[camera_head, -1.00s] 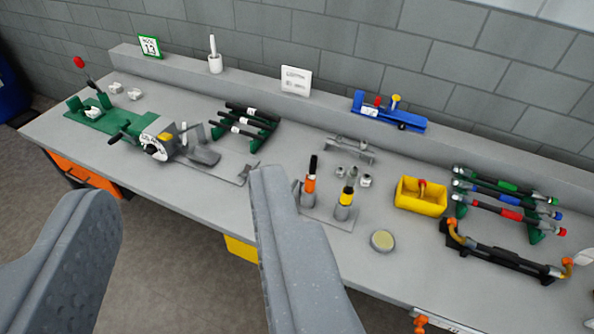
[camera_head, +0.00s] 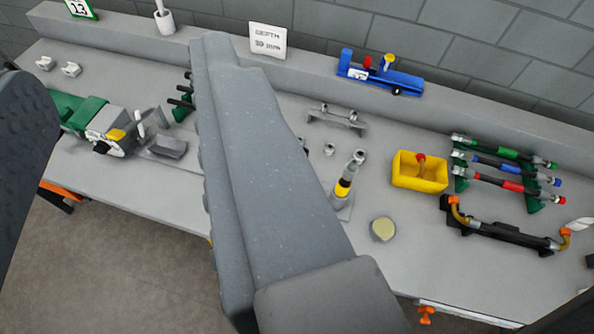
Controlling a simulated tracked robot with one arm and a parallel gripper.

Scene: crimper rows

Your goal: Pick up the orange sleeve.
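My gripper (camera_head: 122,85) is open, with one grey finger at the left edge and the other large across the middle of the view. Nothing is between the fingers. The upright piece with an orange band and black top, seen earlier in the small grey stand, is now hidden behind the right finger. Only a small dark bit shows at that finger's right edge. The neighbouring upright piece with a yellow band (camera_head: 343,188) stands just right of the finger. I cannot tell how far the fingers are from the orange piece.
On the grey bench (camera_head: 300,205) are a green machine (camera_head: 105,130) at left, a yellow bin (camera_head: 418,172), a round tin (camera_head: 383,229), a rack of hoses (camera_head: 505,170) and a black fixture with orange elbows (camera_head: 505,228). A blue tool (camera_head: 380,75) sits on the back ledge.

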